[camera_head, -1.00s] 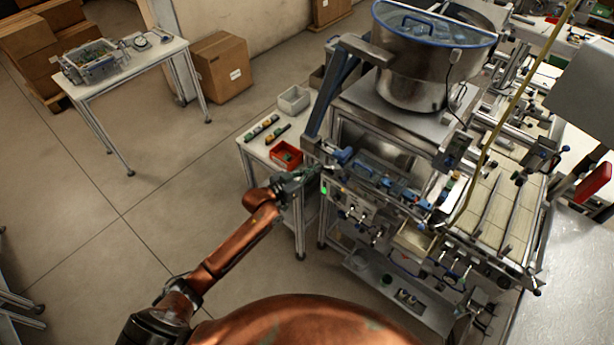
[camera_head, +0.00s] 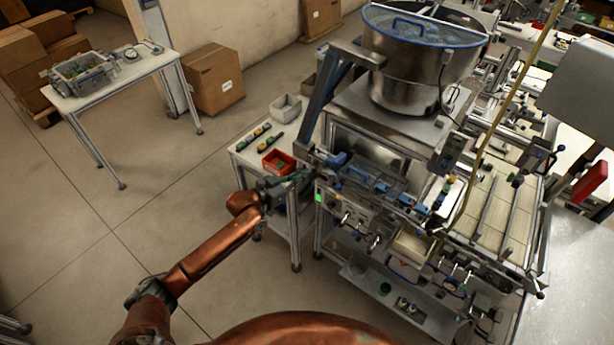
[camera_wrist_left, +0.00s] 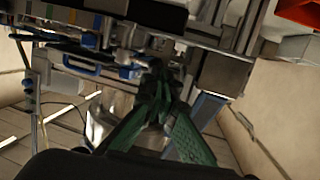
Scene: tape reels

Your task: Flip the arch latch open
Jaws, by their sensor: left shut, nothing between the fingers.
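The arch (camera_head: 328,100) has a dark blue-grey post and a metal top bar, and stands at the left of the machine. A small blue part (camera_head: 338,160) sits near its foot and may be the latch; I cannot tell whether it is open. My left gripper (camera_head: 301,177) is shut and empty, just left of the machine's front edge and the blue part. Its green fingers (camera_wrist_left: 160,92) come together in the left wrist view, with machine parts behind them. Whether they touch anything is unclear. My right gripper is not in view.
A side table (camera_head: 246,150) with a red bin (camera_head: 279,162) and a grey bin (camera_head: 286,108) stands close behind my left gripper. A large metal bowl (camera_head: 410,80) tops the machine. A cardboard box (camera_head: 214,80) stands farther back.

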